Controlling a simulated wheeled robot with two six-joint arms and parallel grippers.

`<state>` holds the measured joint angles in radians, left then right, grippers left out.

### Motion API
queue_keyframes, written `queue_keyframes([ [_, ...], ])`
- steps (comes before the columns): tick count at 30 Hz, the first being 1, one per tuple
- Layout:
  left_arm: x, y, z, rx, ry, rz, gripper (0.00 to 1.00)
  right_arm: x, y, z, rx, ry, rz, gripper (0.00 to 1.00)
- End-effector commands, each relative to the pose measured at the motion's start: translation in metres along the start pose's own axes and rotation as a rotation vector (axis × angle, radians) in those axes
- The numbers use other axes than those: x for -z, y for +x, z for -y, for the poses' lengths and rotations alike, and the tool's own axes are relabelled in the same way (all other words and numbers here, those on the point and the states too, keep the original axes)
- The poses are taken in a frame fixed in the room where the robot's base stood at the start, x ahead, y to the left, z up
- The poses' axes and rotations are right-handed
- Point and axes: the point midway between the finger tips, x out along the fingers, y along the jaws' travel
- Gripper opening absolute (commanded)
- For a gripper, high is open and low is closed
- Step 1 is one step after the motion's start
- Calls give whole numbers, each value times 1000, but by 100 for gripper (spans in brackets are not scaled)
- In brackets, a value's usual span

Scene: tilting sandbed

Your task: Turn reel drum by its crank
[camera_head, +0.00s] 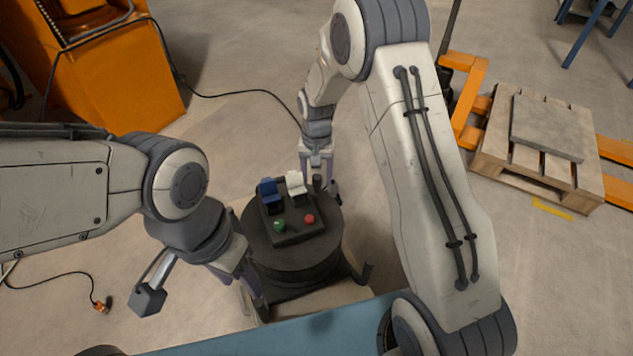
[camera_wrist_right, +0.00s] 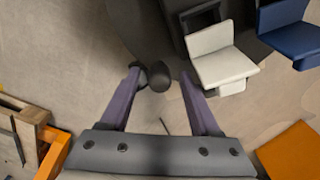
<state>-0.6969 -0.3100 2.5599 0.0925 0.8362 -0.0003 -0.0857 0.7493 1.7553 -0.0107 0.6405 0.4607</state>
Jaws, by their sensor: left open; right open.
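A dark round drum (camera_head: 290,262) stands low in the middle of the head view, with a control box on top. A dark upright knob (camera_head: 317,184), which may be the crank handle, rises at its far right edge. My right gripper (camera_head: 319,178) is open there. In the right wrist view a dark rounded knob (camera_wrist_right: 160,79) shows between the open fingers of the right gripper (camera_wrist_right: 161,82), apart from both; its depth is unclear. My left gripper (camera_head: 252,290) is open at the drum's near left side, with nothing seen between its fingers. The rest of the crank is hidden or unclear.
The box carries a blue lever (camera_head: 268,189), a white lever (camera_head: 296,182), a green button (camera_head: 279,225) and a red button (camera_head: 309,218). An orange machine (camera_head: 125,75) stands upper left. A pallet (camera_head: 490,160) stands right. A cable with an orange plug (camera_head: 101,306) lies left.

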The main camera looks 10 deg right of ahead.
Motion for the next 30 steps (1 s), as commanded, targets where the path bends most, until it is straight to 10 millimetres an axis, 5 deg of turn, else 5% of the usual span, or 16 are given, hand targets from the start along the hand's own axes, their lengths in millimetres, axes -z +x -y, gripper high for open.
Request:
queue_keyframes([
  [11, 0, 3, 0, 0, 0, 0, 50, 0, 7, 0, 0, 0, -1, 63],
  [16, 0, 3, 0, 0, 0, 0, 50, 0, 7, 0, 0, 0, 0, 2],
  [30, 0, 3, 0, 0, 0, 0, 50, 0, 7, 0, 0, 0, 0, 0],
])
